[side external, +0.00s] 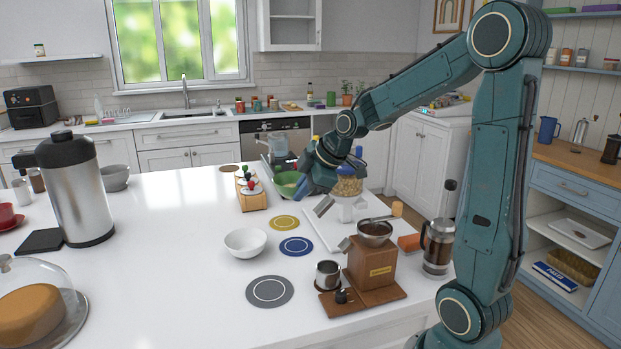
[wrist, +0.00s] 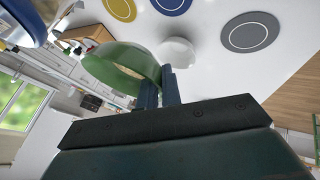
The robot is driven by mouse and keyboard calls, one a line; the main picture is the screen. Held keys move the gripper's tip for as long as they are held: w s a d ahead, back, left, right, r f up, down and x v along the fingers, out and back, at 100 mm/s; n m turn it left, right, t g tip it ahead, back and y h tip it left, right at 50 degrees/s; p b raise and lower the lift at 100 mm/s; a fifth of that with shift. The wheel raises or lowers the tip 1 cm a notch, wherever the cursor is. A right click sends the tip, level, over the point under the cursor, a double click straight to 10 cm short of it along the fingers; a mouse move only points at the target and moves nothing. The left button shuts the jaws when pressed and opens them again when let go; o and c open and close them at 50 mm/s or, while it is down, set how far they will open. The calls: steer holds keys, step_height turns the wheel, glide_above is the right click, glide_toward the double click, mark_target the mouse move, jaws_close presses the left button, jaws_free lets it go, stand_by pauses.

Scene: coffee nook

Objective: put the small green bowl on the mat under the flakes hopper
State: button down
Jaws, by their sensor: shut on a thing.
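The small green bowl (side external: 287,181) is held above the far part of the white counter, left of the flakes hopper. My gripper (side external: 303,186) is shut on its rim; the wrist view shows the green bowl (wrist: 128,62) tilted at my fingers (wrist: 160,88). The flakes hopper (side external: 348,186) is a clear container of flakes on a white stand, partly hidden by my wrist. A yellow mat (side external: 285,222) and a blue mat (side external: 296,246) lie bare on the counter in front of it. I cannot tell which mat belongs to its spout (side external: 323,206).
A white bowl (side external: 245,242) stands left of the blue mat. A grey mat (side external: 270,291) lies nearer the front. A wooden grinder (side external: 372,268), a metal cup (side external: 328,273) and a French press (side external: 438,246) stand at the right. A wooden rack (side external: 251,197) stands left of the yellow mat.

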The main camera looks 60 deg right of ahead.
step_height(320, 180, down, 10)
steer(key=shift+f, duration=0.25)
steer(key=shift+f, duration=1.9)
steer(key=shift+f, duration=0.15)
steer(key=c, duration=1.6)
jaws_free()
steer(key=shift+r, duration=0.2)
